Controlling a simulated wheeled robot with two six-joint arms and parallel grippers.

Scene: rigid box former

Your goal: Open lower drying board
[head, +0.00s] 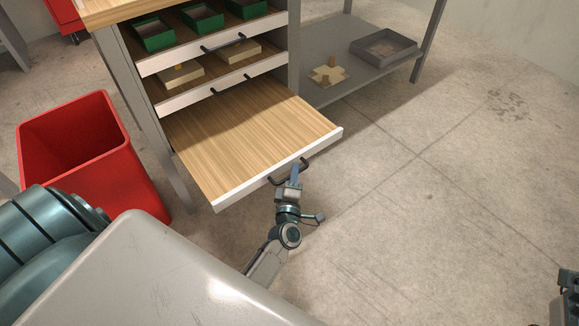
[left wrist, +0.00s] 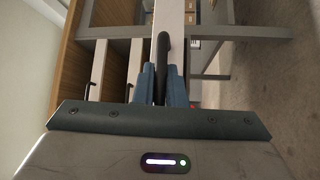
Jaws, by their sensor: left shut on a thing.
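The lower drying board (head: 251,126) is a wooden pull-out board with a white front edge, and it stands far out from the rack in the head view. Its bare top is empty. A dark handle (head: 289,172) sits on the white front. My left gripper (head: 294,178) is at this handle. In the left wrist view the blue fingers (left wrist: 160,85) are shut on the dark handle (left wrist: 162,60), one on each side of it. The white board front (left wrist: 169,17) runs up behind the handle.
Two boards above hold green trays (head: 203,18) and pale pieces (head: 180,74). A red bin (head: 87,150) stands left of the rack. A grey shelf (head: 340,68) at right carries a grey tray (head: 383,47) and a wooden piece (head: 328,75). The floor at right is clear.

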